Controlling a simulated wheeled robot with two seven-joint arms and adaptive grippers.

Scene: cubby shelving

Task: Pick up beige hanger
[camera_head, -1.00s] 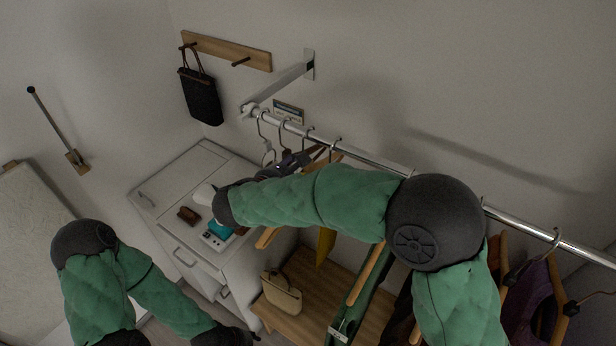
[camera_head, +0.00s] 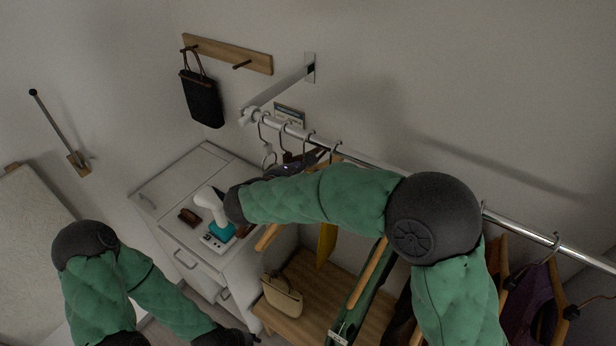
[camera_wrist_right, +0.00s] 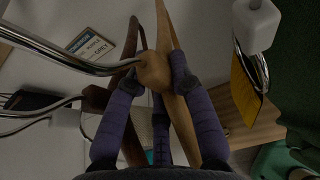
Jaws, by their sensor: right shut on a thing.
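The beige hanger (camera_wrist_right: 179,115) is in the right wrist view, its wooden neck and arms running between my purple fingers. My right gripper (camera_wrist_right: 155,72) is shut on it, just below the rail. In the head view, my right gripper (camera_head: 312,160) is at the hooks near the rail's left end, partly hidden by my forearm. A darker brown hanger (camera_wrist_right: 98,98) hangs beside it on the left in the wrist view. My left gripper (camera_head: 228,338) is low at the bottom edge of the head view; its fingers are too dark to read.
The metal rail (camera_head: 375,166) carries several hangers and clothes to the right. A white cabinet (camera_head: 165,181) with small items stands behind at left. A beige handbag (camera_head: 283,296) sits on a wooden bench (camera_head: 318,297) below. A black bag (camera_head: 201,98) hangs on the wall.

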